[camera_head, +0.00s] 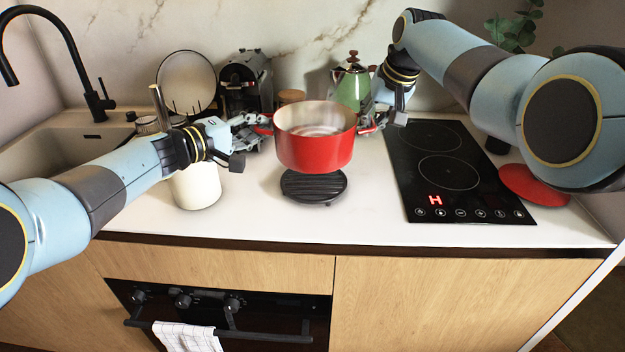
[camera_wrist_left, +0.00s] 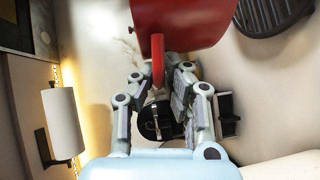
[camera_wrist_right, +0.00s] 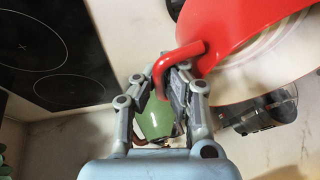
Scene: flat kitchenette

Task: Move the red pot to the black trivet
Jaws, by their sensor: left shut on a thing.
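The red pot (camera_head: 314,150) is held up level between my two grippers, above the black trivet (camera_head: 314,187) on the counter. Its inside is light and looks empty. My left gripper (camera_head: 262,124) is shut on the pot's left handle, which shows in the left wrist view (camera_wrist_left: 158,60). My right gripper (camera_head: 370,124) is at the right handle; in the right wrist view the handle (camera_wrist_right: 178,68) lies between its fingers (camera_wrist_right: 165,85), which look closed on it. The trivet is round and ribbed, and also shows in the left wrist view (camera_wrist_left: 272,14).
The black cooktop (camera_head: 450,172) lies to the right, showing a red H, with a red lid (camera_head: 533,185) beside it. A white canister (camera_head: 196,186) stands left of the trivet. A green kettle (camera_head: 353,88) and coffee machine (camera_head: 245,80) stand behind. The front counter is clear.

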